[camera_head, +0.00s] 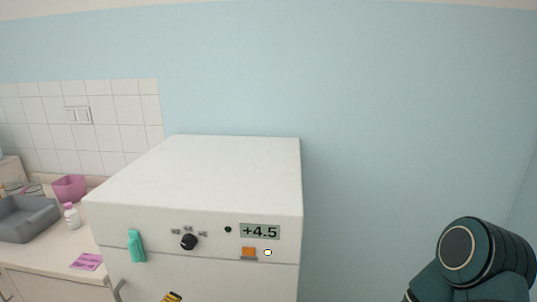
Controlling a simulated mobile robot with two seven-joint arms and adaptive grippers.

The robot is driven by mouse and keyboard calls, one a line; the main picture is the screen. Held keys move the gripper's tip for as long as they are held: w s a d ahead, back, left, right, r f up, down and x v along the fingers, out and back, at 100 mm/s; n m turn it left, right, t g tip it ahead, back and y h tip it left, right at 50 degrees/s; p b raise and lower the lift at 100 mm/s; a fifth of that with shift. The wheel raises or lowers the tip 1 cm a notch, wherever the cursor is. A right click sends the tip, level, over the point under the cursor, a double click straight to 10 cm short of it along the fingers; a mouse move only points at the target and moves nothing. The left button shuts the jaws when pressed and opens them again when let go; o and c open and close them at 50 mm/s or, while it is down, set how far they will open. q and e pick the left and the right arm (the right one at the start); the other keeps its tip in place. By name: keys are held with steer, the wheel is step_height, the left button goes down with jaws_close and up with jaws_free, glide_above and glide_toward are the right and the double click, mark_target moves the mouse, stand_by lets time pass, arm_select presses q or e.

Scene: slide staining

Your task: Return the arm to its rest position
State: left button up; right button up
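My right arm shows as dark teal links in the lower right corner, bent near the right wall. Its gripper is outside the picture. My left arm is not recognisable in the view and its gripper is not seen. A white fridge-like cabinet (215,170) stands in the middle, with a display (260,232) reading +4.5. A small yellow and black thing (172,297) is cut off by the bottom edge in front of the cabinet; I cannot tell what it is.
The cabinet front carries a black knob (189,242), an orange switch (249,252) and a teal piece (136,245). At left, a counter (45,261) holds a grey tray (27,222), pink container (69,188), small bottle (72,216) and pink card (87,262). Open space lies right of the cabinet.

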arm_select(q)
steer(key=s+d+f+m+g+h+b, duration=0.1)
steer(key=s+d+f+m+g, duration=0.45)
steer(key=d+f, duration=0.55)
steer(key=s+d+f+m+g+y+b, duration=0.2)
steer(key=s+f+m+g, duration=0.3)
steer(key=s, duration=0.4)
steer(key=shift+s+d+f+m+y, duration=0.25)
steer(key=shift+d+f+m+y, duration=0.3)
steer(key=shift+f, duration=0.3)
steer(key=shift+g+h, duration=0.25)
